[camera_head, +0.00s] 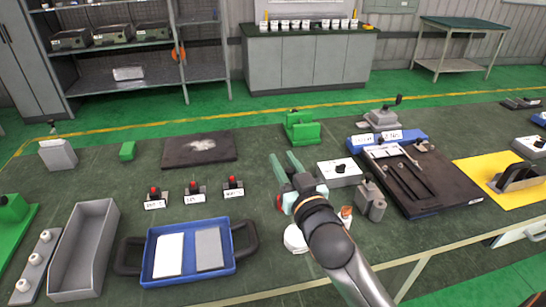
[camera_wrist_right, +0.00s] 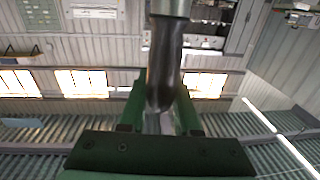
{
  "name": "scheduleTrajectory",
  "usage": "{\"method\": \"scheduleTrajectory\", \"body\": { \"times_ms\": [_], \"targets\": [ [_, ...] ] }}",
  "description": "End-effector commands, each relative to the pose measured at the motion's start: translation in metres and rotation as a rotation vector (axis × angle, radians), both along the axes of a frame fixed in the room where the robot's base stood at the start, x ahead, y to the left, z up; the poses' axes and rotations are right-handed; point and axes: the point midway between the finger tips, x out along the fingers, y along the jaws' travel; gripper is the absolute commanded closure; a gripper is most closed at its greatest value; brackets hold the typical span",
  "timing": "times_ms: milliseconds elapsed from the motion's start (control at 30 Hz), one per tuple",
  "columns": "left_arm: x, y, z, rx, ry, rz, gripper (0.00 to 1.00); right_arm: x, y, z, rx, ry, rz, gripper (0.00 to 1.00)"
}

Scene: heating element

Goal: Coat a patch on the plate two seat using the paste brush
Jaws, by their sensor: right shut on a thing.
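My right gripper (camera_head: 284,158) reaches over the middle of the bench, its green fingers pointing away from me. In the right wrist view its fingers are closed on a dark rounded handle with a metal collar, likely the paste brush (camera_wrist_right: 164,65). The brush's bristles do not show, and I cannot make it out in the head view. A blue tray (camera_head: 190,277) at the front left holds a white plate (camera_head: 169,255) and a grey plate (camera_head: 209,249). I cannot tell which place is the plate two seat. My left gripper is out of view.
A white round dish (camera_head: 294,239) sits beside my right arm, partly hidden. Three red-topped labelled blocks (camera_head: 194,194) stand left of the gripper. A grey box (camera_head: 340,173) and a metal block (camera_head: 370,200) stand right. A dark slab (camera_head: 180,155) lies farther back.

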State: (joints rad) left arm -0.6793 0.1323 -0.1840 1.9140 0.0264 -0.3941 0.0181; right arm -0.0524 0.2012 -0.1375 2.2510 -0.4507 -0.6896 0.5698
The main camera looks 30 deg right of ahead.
Motion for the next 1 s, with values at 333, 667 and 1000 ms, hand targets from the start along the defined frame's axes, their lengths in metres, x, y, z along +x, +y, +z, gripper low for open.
{"method": "scheduleTrajectory", "body": {
  "times_ms": [333,667,1000],
  "targets": [
    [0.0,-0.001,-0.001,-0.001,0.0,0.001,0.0,0.009,-0.049,-0.07,-0.014,0.018,-0.07,1.0],
    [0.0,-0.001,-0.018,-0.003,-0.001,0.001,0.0,0.009,-0.051,-0.102,-0.015,0.019,-0.071,1.0],
    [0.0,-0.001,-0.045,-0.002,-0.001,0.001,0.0,0.009,-0.05,-0.128,-0.017,0.019,-0.071,1.0]
  ]
}}
